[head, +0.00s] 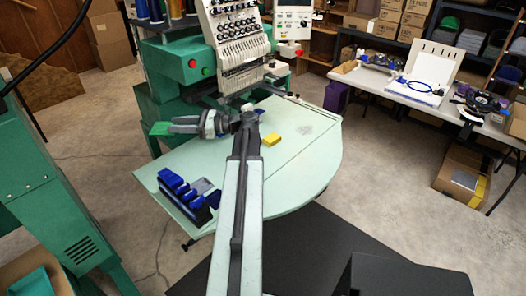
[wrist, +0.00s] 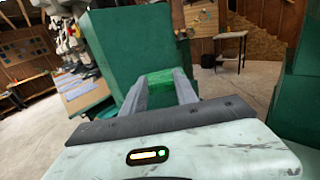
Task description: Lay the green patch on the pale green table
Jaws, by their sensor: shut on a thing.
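The green patch (head: 160,129) is held at the tips of my gripper (head: 172,125), which is shut on it. In the wrist view the patch (wrist: 160,77) shows between the two fingers of my gripper (wrist: 160,86). The pale green table (head: 310,165) spreads under and to the right of my arm. The patch appears near the table's left back edge in the head view; I cannot tell its height or whether it is over the table.
A yellow block (head: 272,140) lies on the table right of my arm. A rack with blue pieces (head: 188,193) stands at the table's front left. A green embroidery machine (head: 185,65) stands behind. The table's right part is clear.

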